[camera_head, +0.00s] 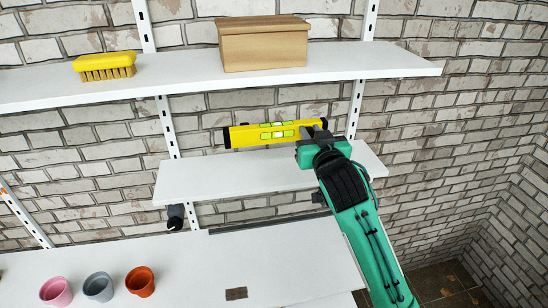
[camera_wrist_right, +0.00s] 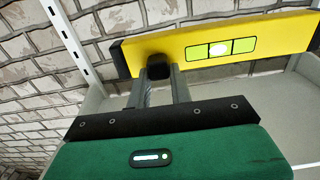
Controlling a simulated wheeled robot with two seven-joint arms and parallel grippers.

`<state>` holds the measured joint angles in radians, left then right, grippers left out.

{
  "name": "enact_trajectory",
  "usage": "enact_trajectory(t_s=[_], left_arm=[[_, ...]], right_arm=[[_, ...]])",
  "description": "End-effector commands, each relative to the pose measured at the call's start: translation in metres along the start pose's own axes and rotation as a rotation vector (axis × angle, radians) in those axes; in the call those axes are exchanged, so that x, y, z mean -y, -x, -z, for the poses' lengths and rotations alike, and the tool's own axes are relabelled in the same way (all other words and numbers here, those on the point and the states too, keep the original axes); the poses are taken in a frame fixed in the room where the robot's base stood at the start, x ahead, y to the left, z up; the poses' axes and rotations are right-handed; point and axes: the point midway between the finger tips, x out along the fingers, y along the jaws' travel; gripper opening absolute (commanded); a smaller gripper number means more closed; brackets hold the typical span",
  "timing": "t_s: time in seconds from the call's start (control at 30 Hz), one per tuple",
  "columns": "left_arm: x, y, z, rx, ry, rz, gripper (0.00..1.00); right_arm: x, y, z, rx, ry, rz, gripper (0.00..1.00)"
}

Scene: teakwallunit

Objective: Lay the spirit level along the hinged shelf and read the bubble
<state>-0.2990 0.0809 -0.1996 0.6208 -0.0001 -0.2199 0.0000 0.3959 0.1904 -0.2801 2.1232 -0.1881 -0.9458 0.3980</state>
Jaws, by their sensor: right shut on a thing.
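The yellow spirit level (camera_head: 248,137) has black end caps and green vial windows. It is held roughly lengthwise over the short white middle shelf (camera_head: 215,182), which looks like the hinged shelf. I cannot tell whether the level touches it. My right gripper (camera_head: 316,132) is shut on the level near its right end in the head view. In the right wrist view the level (camera_wrist_right: 285,38) crosses the top, tilted in the picture, with the fingers (camera_wrist_right: 158,70) at its face. A pale bubble shows near the middle of the green vial (camera_wrist_right: 219,49). My left gripper is not in view.
Above, a long white shelf (camera_head: 180,78) holds a yellow brush (camera_head: 105,66) and a wooden box (camera_head: 262,45). Below, a wide white surface (camera_head: 270,262) carries pink, grey and orange pots (camera_head: 140,281). A dark object (camera_head: 175,216) sits under the middle shelf's left end.

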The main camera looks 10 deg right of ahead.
Motion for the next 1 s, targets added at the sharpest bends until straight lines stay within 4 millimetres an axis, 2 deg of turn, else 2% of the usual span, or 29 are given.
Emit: enact_trajectory(t_s=[0.07,0.3,0.47,0.7,1.0], left_arm=[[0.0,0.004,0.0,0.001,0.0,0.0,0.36],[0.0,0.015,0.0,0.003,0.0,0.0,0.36],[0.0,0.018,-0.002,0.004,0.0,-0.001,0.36],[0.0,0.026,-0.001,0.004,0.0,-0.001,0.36],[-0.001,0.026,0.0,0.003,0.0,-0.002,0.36]], right_arm=[[0.0,-0.001,-0.003,0.003,0.0,-0.002,0.01],[-0.001,-0.001,-0.044,0.006,0.001,-0.001,0.01],[-0.001,-0.001,-0.059,0.003,0.0,-0.002,0.01],[-0.001,-0.001,-0.09,0.003,-0.001,-0.001,0.01],[-0.001,-0.001,-0.096,-0.001,0.0,-0.001,0.01]])
